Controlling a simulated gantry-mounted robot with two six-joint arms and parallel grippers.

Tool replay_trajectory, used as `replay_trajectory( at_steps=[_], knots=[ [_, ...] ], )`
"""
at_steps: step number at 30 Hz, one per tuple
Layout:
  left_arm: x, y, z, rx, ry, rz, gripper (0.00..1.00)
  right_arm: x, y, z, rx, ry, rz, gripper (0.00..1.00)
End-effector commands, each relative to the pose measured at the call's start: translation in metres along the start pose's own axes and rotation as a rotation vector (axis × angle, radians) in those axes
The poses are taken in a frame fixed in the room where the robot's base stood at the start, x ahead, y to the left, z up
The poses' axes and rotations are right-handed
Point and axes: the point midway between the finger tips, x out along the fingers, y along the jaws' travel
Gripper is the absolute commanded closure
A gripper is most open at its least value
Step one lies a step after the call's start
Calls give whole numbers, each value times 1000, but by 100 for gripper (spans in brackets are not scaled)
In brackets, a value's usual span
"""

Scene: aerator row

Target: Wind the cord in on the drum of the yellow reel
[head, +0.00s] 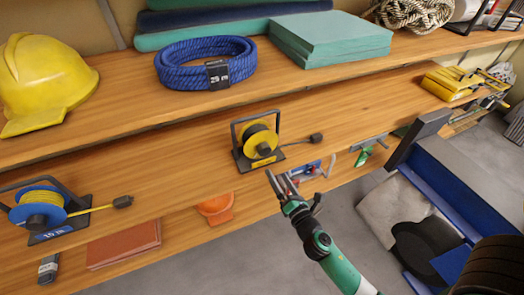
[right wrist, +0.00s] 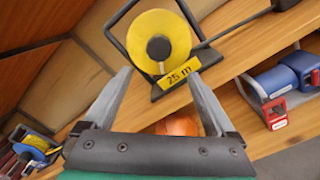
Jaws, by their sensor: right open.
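The yellow reel (head: 258,141) stands on the middle shelf in a black frame with a dark hub at its centre. Its short dark cord runs right to a black plug (head: 315,139) lying on the shelf. In the right wrist view the yellow reel (right wrist: 160,25) is straight ahead, with a "25 m" label below the drum and the dark cord (right wrist: 232,30) leading off to the upper right. My right gripper (head: 275,180) is open and empty, in front of and just below the reel, apart from it. My left gripper is not in view.
A blue reel (head: 40,205) with yellow cord stands at the left. The upper shelf holds a yellow helmet (head: 45,78), a coiled blue strap (head: 205,62) and green pads (head: 330,38). An orange object (head: 215,206) and a blue-and-red tool (right wrist: 290,80) sit below. The shelf between the reels is clear.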

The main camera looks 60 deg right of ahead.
Motion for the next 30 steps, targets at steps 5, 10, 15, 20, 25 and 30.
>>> replay_trajectory(
  at_steps=[5, 10, 15, 20, 25, 30],
  knots=[
    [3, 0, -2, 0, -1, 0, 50, 27, 2, 3, 2, -5, 1, 9],
    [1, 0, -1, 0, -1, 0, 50, 67, 1, 1, 3, -4, 2, 9],
    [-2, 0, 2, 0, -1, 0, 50, 98, 0, 0, 2, -3, 2, 9],
    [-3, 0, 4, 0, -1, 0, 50, 112, 1, 1, 3, -2, 2, 9],
    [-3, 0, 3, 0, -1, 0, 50, 114, 1, 1, 2, -1, 1, 9],
    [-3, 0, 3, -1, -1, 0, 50, 113, 1, 1, 2, -1, 2, 23]
  ],
)
